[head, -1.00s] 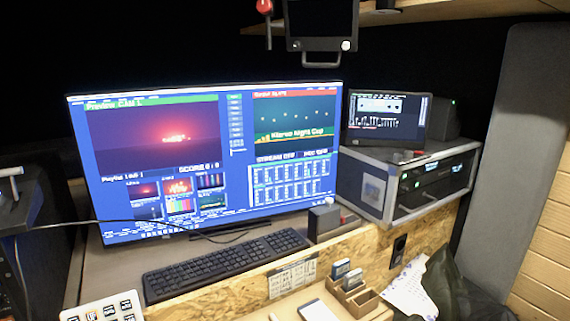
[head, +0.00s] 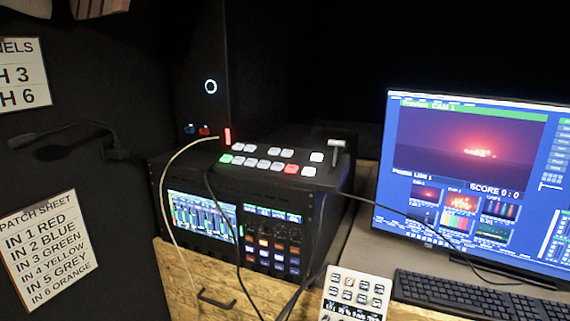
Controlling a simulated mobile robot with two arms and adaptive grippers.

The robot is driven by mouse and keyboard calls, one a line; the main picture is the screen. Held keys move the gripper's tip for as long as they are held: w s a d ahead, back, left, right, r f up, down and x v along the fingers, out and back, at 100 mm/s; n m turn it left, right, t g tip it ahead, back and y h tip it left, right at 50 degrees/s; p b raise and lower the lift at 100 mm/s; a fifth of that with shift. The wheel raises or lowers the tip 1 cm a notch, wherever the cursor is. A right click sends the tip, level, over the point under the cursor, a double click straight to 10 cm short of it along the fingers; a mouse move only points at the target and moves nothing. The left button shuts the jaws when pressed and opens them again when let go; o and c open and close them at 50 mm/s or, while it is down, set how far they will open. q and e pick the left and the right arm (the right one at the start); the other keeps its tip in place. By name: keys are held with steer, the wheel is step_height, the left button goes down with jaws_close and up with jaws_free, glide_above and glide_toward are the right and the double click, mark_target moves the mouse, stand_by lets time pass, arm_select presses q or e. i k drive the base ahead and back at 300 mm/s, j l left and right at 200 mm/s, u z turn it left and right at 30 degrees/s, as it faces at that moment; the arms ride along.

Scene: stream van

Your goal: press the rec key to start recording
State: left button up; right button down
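A black switcher panel (head: 320,182) with rows of lit keys sits on top of a rack unit, left of the monitor. Most of its keys are white. One key is green (head: 226,159) and one is red (head: 291,169). A small white keypad (head: 357,299) with several dark-marked keys stands at the bottom, left of the keyboard, cut by the picture's edge. I cannot read a rec label on any key. The large monitor (head: 475,150) shows a red preview picture and is cut off at the right. Neither gripper is in view.
The rack unit (head: 250,200) has a lit screen and knobs. Cables (head: 172,190) hang over its front. A black keyboard (head: 470,292) lies before the monitor. A patch sheet (head: 46,250) and a microphone (head: 80,146) are on the left. The wooden desk front (head: 190,272) runs below.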

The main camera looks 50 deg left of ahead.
mark_target(276, 151)
steer(key=u, duration=1.65)
